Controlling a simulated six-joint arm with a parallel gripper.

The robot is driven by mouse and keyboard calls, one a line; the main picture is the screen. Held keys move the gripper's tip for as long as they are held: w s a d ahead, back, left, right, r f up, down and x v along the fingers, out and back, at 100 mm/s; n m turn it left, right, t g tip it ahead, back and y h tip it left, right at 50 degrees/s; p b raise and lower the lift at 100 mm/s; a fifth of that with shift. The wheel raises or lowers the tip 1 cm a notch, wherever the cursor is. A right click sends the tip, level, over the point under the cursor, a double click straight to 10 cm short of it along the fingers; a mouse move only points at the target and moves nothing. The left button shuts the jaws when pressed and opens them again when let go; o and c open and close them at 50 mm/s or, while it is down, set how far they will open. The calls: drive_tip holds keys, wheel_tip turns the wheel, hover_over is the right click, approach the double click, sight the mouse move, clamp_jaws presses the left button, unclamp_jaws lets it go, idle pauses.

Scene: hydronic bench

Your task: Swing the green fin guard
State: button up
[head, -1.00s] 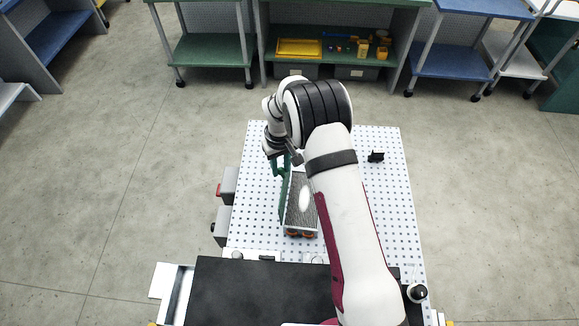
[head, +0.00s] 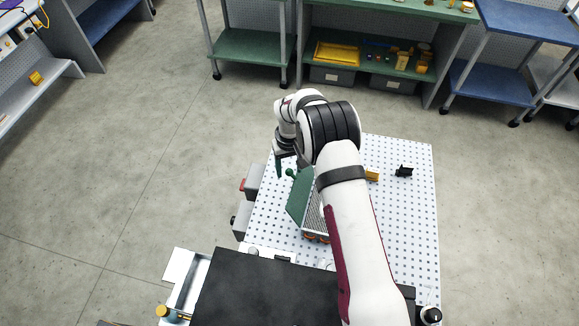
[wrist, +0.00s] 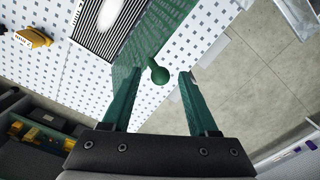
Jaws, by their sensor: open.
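The green fin guard (head: 299,196) is a flat panel standing tilted along the left side of the grey finned block (head: 313,218), its face showing in the head view. In the wrist view the guard (wrist: 152,40) is a green panel with a round green knob (wrist: 159,74) at its near end. My gripper (wrist: 158,78) is open and empty, with the knob between or just beyond its fingertips; I cannot tell whether it touches. In the head view my gripper (head: 284,166) is just beyond the guard's far end. My arm hides part of the finned block.
The white perforated board (head: 405,230) holds a black bracket (head: 404,171) and a yellow part (head: 372,175) right of my arm. Grey boxes (head: 253,180) sit at its left edge. A black panel (head: 270,287) lies in front. Floor left of the board is clear.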

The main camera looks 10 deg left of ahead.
drive_tip(key=shift+r, duration=0.1)
wheel_tip(320, 180, up, 16)
drive_tip(key=shift+f, duration=0.2)
drive_tip(key=s+d+r+m, duration=0.5)
drive_tip(key=s+d+r, duration=0.5)
drive_tip(key=r, duration=0.1)
drive_tip(key=s+d+m+y, duration=0.1)
drive_tip(key=s+d+m, duration=0.2)
drive_tip(key=s, duration=0.8)
drive_tip(key=s+d+f+m, duration=0.1)
drive_tip(key=s+d+m, duration=0.2)
drive_tip(key=s, duration=0.9)
drive_tip(key=shift+d+y, duration=0.4)
drive_tip(key=shift+d, duration=0.2)
